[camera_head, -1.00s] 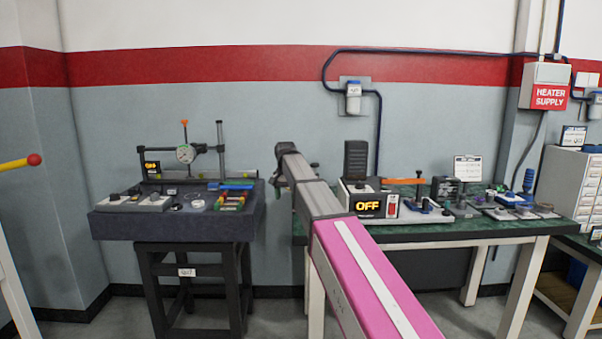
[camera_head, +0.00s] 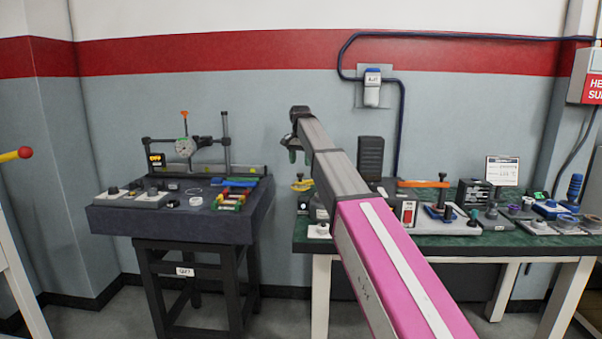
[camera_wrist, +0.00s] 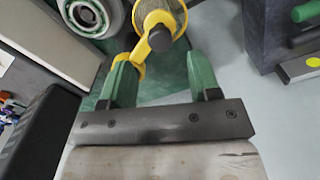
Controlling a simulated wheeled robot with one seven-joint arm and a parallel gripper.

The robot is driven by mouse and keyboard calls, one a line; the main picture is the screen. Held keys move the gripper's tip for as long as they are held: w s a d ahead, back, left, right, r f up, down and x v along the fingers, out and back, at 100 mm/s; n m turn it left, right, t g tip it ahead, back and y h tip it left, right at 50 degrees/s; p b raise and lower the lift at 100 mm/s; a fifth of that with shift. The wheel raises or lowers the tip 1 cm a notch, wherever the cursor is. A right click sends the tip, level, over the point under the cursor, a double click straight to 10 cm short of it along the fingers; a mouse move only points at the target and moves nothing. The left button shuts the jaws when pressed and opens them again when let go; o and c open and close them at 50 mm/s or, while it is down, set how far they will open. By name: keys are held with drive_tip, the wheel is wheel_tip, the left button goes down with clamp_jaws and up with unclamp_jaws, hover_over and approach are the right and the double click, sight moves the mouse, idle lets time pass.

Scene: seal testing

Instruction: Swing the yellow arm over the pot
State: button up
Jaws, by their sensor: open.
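The yellow arm (camera_wrist: 158,18) shows at the top of the wrist view, with a rounded yellow end, a dark knob (camera_wrist: 161,39) and a thin yellow strip reaching down beside the left finger. In the head view a small yellow part (camera_head: 302,185) shows at the left end of the green-topped bench. My gripper (camera_wrist: 158,62) is open, its two green fingers apart with nothing clamped. The knob lies just beyond and between the fingertips; contact is unclear. A round grey ringed part (camera_wrist: 90,15), perhaps the pot, lies left of the yellow arm. My gripper also shows in the head view (camera_head: 293,150).
A dark stone-topped stand (camera_head: 180,220) with a dial gauge (camera_head: 185,147) is on the left. The green-topped bench (camera_head: 440,243) holds a dark upright block (camera_head: 370,157), an orange bar (camera_head: 422,184) and several small fixtures. A yellow bar with a red ball (camera_head: 25,153) enters at far left.

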drive_tip(key=shift+f, duration=2.5)
clamp_jaws()
